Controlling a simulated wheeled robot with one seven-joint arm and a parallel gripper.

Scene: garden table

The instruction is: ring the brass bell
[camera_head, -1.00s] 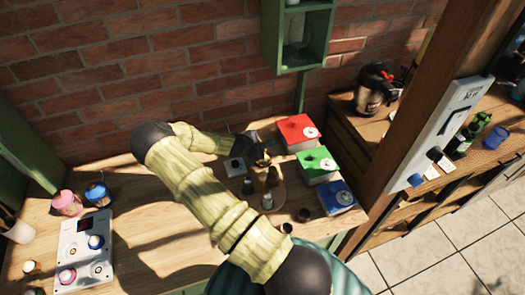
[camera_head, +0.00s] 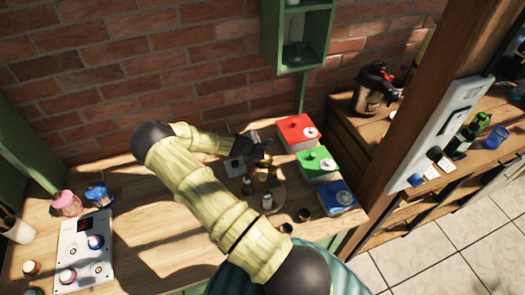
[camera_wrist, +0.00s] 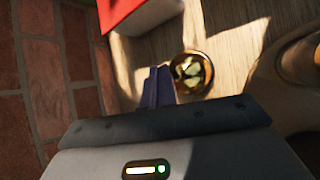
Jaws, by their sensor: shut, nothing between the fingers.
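The brass bell (camera_wrist: 191,72) shows in the wrist view as a round, shiny golden shape on the wooden table, just right of my fingertips. In the head view the bell (camera_head: 263,159) is small and partly hidden by my gripper. My gripper (camera_wrist: 158,86) is shut and empty, its dark fingers side by side close to the bell's left edge. I cannot tell whether they touch it. In the head view my gripper (camera_head: 255,145) is over the back of the table, left of the red box.
A red box (camera_head: 296,130), a green box (camera_head: 315,164) and a blue box (camera_head: 336,196) line the table's right end. Small bottles, one of them (camera_head: 267,201), stand on a round wooden board in front of the bell. The brick wall (camera_head: 130,90) is close behind.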

